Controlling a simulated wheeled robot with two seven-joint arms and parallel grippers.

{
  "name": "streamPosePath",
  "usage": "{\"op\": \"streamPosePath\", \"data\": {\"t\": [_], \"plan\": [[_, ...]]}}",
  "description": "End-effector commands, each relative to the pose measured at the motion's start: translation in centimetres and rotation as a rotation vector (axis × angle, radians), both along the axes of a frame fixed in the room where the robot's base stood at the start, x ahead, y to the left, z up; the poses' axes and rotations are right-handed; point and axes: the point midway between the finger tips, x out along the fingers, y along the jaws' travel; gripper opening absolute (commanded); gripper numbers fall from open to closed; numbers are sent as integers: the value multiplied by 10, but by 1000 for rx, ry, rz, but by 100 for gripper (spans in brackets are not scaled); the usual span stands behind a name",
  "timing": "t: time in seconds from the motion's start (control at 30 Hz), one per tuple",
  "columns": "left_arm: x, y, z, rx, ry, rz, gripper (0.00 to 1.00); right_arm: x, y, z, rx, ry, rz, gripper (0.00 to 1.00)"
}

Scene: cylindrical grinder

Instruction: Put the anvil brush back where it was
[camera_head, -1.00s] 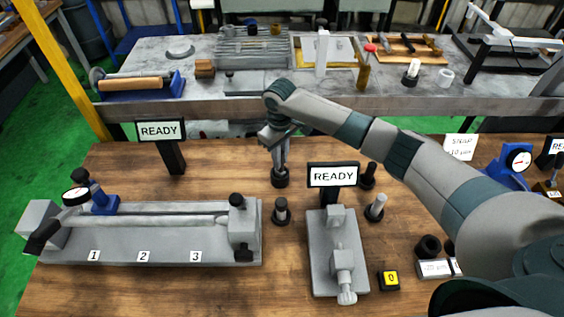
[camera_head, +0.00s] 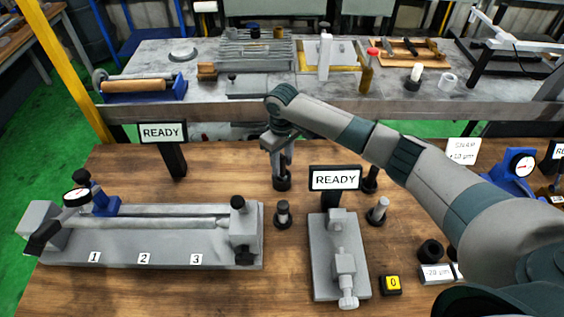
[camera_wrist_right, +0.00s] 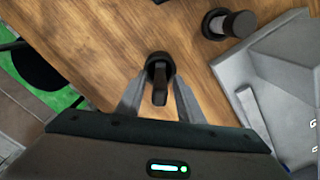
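The anvil brush, as far as I can tell, is the dark upright piece (camera_wrist_right: 160,94) standing in a round black holder (camera_head: 282,181). The holder also shows in the right wrist view (camera_wrist_right: 159,66). My right gripper (camera_head: 281,170) points down at it from above. In the right wrist view its two fingers (camera_wrist_right: 160,90) stand on either side of the dark piece, with gaps showing, so it is open around it. The brush's lower end is hidden in the holder. My left gripper is not in view.
A grey fixture (camera_head: 338,265) with a READY sign (camera_head: 335,179) stands right of the holder. Other black-based posts stand close by (camera_head: 283,214) and (camera_head: 378,210). A long grey bench fixture (camera_head: 150,245) lies left. Bare wood lies left of the holder.

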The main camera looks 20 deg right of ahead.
Motion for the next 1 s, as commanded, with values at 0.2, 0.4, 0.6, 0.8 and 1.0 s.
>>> {"op": "streamPosePath", "data": {"t": [0.2,0.4,0.6,0.8,1.0], "plan": [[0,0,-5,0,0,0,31,1,0,11,1,-2,0,34],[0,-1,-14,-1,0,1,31,1,0,39,2,-3,1,34],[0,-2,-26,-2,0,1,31,1,1,75,2,-3,1,34],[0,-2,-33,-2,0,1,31,1,1,106,1,-2,0,34],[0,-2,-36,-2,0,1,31,0,0,121,0,0,1,34]]}}
